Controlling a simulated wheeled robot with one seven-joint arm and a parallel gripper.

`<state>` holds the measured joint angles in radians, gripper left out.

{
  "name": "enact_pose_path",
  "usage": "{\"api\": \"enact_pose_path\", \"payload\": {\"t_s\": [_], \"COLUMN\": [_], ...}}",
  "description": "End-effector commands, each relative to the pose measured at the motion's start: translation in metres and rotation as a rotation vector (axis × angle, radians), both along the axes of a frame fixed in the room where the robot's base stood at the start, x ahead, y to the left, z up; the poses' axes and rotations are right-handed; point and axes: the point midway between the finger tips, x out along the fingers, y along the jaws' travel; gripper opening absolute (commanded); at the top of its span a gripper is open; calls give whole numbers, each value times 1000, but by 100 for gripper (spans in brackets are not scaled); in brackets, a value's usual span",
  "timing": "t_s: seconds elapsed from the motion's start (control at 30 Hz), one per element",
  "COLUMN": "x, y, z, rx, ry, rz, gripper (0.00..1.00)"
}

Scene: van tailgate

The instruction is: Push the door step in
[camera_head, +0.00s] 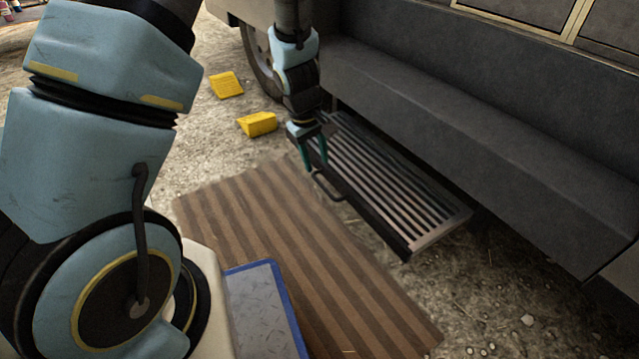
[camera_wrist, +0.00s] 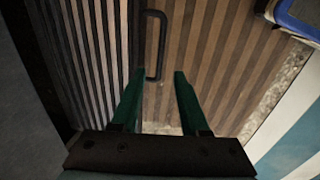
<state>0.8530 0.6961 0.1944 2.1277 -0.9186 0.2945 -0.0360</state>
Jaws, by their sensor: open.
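The door step (camera_head: 385,180) is a dark slatted metal tread that sticks out from under the van's side. In the wrist view, the slatted step (camera_wrist: 92,50) is at the left and the handle (camera_wrist: 155,45) lies ahead of the gap between my green fingertips (camera_wrist: 160,75).
A brown striped mat (camera_head: 290,250) lies on the ground before the step. Two yellow wheel chocks (camera_head: 258,123) lie near the van's wheel (camera_head: 262,62). The van's dark side panel (camera_head: 470,120) rises behind the step. Gravel ground is open at lower right.

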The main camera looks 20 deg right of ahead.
Motion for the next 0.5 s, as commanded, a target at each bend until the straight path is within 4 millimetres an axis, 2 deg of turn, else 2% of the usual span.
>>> {"api": "enact_pose_path", "payload": {"t_s": [0.03,0.2,0.33,0.5], "x": [0,2,2,3], "y": [-1,-7,-10,-13], "z": [-17,-47,-63,-72], "rx": [2,0,1,0], "ry": [1,-1,0,-1], "rz": [-1,0,-1,-1], "gripper": [45,45,45,45]}}
